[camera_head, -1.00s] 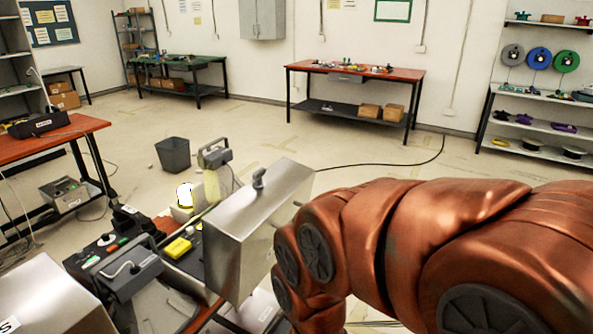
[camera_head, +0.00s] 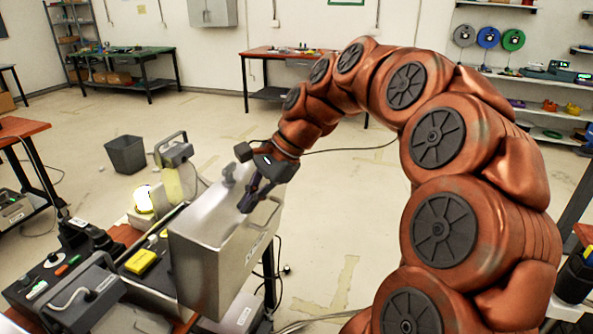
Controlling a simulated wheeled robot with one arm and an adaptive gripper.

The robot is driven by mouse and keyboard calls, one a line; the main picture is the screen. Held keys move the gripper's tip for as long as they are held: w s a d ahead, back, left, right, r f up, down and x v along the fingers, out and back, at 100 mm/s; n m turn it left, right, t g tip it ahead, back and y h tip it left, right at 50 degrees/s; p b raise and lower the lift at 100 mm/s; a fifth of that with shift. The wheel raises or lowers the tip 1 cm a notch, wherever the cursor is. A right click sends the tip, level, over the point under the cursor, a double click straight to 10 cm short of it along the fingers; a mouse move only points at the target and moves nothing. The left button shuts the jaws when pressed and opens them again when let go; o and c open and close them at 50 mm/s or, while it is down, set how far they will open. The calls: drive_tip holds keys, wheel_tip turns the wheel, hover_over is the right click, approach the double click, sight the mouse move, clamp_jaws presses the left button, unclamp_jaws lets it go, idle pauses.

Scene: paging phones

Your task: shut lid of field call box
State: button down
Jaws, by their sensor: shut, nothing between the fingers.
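The field call box's lid (camera_head: 205,258) is a grey metal shell at the lower middle, standing up at a steep tilt, so it looks open. A grey knob-like latch (camera_head: 229,174) sticks up at its top edge. A label shows on its right-hand side. I cannot tell whether the fingers touch the lid.
A lit lamp (camera_head: 143,198) and another handset device (camera_head: 175,165) stand behind. A dark bin (camera_head: 126,154) is on the floor.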

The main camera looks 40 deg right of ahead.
drive_tip(key=w+d+m+t+b, duration=0.15)
drive_tip(key=d+m+t, duration=0.45)
drive_tip(key=d+m, duration=1.4)
drive_tip(key=w+f+n+p, duration=0.1)
drive_tip(key=w+f+n, duration=0.3)
drive_tip(key=w, duration=0.5)
drive_tip(key=shift+w+d+f+n+h+p, duration=0.2)
drive_tip(key=shift+w+d+n+h+p, duration=0.15)
drive_tip(key=shift+n, duration=0.95)
